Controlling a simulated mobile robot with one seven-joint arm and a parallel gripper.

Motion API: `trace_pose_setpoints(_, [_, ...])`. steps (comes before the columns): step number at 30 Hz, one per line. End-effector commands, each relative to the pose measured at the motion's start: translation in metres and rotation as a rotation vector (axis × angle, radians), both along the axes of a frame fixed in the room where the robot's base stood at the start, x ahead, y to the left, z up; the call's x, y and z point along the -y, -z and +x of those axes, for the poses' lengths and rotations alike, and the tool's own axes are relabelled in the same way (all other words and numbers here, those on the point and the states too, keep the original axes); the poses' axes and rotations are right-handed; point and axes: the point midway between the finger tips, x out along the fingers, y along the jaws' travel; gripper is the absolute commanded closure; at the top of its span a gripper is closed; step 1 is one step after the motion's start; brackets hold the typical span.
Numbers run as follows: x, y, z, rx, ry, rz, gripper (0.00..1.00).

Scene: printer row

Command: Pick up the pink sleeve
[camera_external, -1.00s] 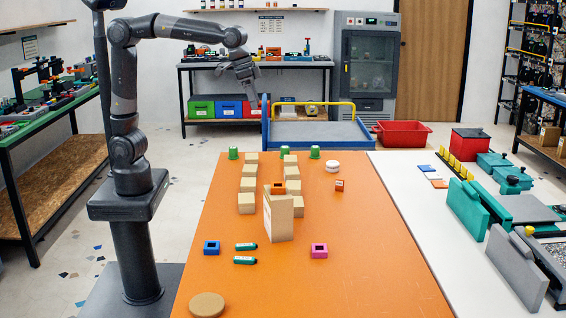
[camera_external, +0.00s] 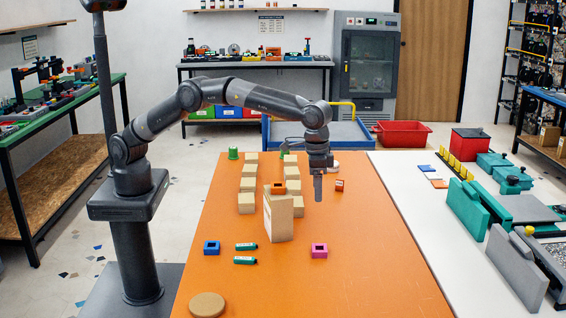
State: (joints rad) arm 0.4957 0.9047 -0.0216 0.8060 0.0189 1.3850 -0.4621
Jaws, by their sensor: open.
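The pink sleeve (camera_external: 319,250) is a small block with a dark opening. It sits on the orange table (camera_external: 370,270), right of centre, in the external view. My gripper (camera_external: 318,198) points down above the table, behind the sleeve in the picture and apart from it. It is open and empty, seen edge-on. Nothing hides the sleeve.
A tan upright board (camera_external: 279,215) stands left of my gripper, with several tan blocks (camera_external: 247,203) behind it.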

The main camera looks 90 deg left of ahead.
Motion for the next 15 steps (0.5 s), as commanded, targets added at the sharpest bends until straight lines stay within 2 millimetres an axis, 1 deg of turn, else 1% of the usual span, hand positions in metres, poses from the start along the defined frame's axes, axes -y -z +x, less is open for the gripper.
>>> trace_pose_setpoints(1, [0.012, 0.017, 0.001, -0.012, 0.004, 0.006, 0.3])
trace_pose_setpoints(3, [0.025, 0.033, 0.002, -0.021, 0.002, 0.011, 0.3])
trace_pose_setpoints(6, [0.038, 0.05, 0.002, -0.034, 0.003, 0.017, 0.3])
trace_pose_setpoints(11, [0.046, 0.065, 0.001, -0.041, 0.001, 0.021, 0.3])
trace_pose_setpoints(15, [0.046, 0.084, 0.001, -0.044, 0.001, 0.023, 0.3])
